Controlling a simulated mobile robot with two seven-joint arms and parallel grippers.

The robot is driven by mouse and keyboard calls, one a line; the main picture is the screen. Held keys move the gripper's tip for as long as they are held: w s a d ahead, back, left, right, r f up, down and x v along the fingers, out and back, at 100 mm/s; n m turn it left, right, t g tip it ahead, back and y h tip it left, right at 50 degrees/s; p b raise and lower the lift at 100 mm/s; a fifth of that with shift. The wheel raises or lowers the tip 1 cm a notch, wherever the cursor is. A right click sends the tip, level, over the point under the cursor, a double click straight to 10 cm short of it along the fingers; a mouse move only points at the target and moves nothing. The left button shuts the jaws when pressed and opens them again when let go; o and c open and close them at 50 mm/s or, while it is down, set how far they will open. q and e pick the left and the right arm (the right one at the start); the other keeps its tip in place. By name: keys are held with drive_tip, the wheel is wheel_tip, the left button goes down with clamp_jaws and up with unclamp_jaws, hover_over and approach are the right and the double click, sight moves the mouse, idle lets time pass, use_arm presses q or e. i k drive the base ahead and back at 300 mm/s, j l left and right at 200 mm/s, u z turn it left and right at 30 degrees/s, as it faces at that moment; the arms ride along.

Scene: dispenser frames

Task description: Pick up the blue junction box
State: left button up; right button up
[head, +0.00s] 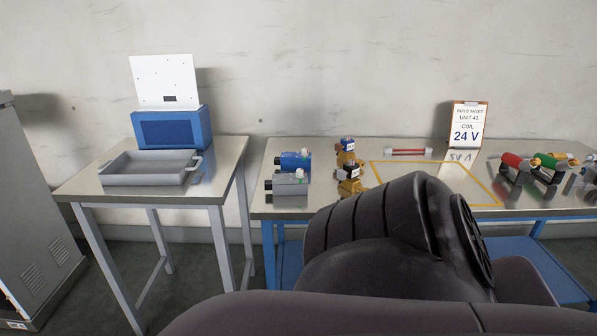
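On the left end of the right table, a small blue box-like unit (293,162) with a dark end and a small light fitting on top stands behind a similar grey unit (289,184). It is the likeliest blue junction box, but its details are too small to be sure. A larger blue box (172,130) with a dark front panel and an upright white board sits at the back of the left table. My dark arm fills the lower middle and covers part of the right table. Neither of my grippers shows.
A grey tray (150,180) lies on the left table (215,190). Brass parts with blue-and-white tops (348,172), a red-ended tube (408,151), a build sheet (468,125) reading 24 V and red and green units (547,168) are on the right table (440,154). A yellow outline marks a mostly bare area.

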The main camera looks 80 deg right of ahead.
sight(289, 162)
drive_tip(key=z, duration=2.45)
